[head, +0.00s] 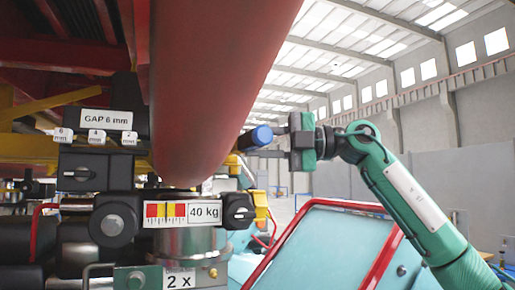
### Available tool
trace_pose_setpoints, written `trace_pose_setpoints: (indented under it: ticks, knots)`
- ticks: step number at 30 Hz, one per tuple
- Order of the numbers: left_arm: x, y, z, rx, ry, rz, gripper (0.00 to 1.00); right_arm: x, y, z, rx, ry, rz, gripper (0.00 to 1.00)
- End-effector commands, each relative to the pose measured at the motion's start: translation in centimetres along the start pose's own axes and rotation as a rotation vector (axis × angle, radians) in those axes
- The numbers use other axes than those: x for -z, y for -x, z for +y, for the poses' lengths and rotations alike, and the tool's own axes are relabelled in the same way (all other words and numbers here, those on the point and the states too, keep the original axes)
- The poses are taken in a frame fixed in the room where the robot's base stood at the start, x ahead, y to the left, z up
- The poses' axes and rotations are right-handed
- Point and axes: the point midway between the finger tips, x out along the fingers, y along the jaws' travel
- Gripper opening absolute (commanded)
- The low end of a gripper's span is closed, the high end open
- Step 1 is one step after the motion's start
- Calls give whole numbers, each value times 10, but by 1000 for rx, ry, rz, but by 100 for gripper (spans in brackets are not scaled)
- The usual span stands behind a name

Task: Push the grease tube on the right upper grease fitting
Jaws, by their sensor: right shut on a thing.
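My right gripper (291,140) is at the right of the red tube, its green arm coming in from the lower right. It is shut on a dark cylinder with a blue end (256,137), which looks like the grease tube. The blue end points left, near the red tube's right edge; I cannot tell if they touch. A small brass fitting (213,272) shows low on the metal housing. No upper right grease fitting can be made out; it may be behind the red tube. My left gripper is not in view.
A large red tube (215,80) fills the upper middle. Below it stands a black clamp with a "40 kg" label (204,212). A "GAP 6 mm" sign (107,120) is at left. The hall behind is open.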

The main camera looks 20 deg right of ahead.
Motion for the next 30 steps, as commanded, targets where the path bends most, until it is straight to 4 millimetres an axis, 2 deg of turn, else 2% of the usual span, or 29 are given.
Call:
trace_pose_setpoints:
  ticks: [19, 30]
  knots:
    - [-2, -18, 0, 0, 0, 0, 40, 36, 15, 0, -2, 3, -1, 0]
    - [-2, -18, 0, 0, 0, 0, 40, 41, 16, 1, -2, 0, 0, 0]
